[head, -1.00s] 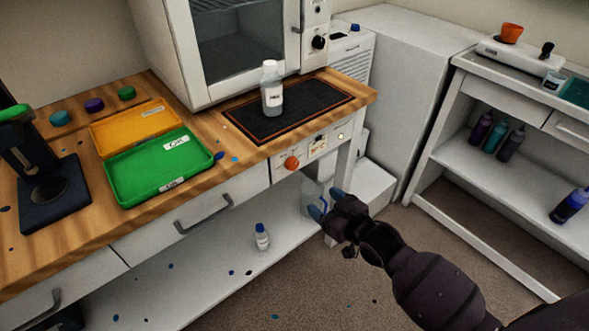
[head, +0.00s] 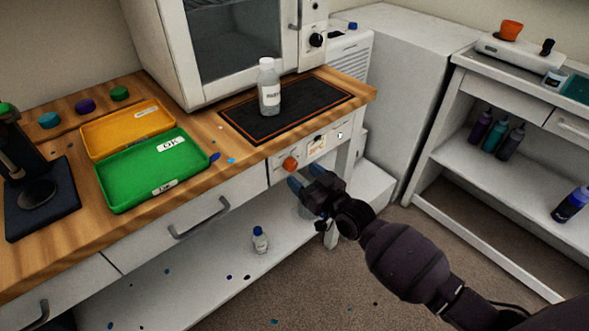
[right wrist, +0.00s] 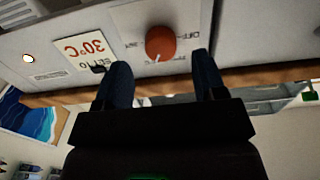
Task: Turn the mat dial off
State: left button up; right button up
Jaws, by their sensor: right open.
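The orange mat dial (head: 290,164) is on the white front panel under the bench top, below the black heating mat (head: 300,112). In the right wrist view the dial (right wrist: 160,43) shows a pale pointer mark at its lower edge, and printed labels beside it, one reading OFF. My right gripper (head: 303,182) is open and empty, just below and in front of the dial in the head view. In the right wrist view its two dark fingers (right wrist: 162,82) straddle the dial's position, with the dial beyond their tips. I cannot see contact. My left gripper is not in view.
A clear bottle (head: 269,88) stands on the mat. A sign reading 30°C (right wrist: 83,50) and a small lit lamp (right wrist: 28,58) are on the panel beside the dial. A drawer handle (head: 200,217) protrudes to the left.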

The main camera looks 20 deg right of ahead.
aim_at(293, 168)
jog(key=shift+x, duration=1.85)
jog(key=c, duration=0.9)
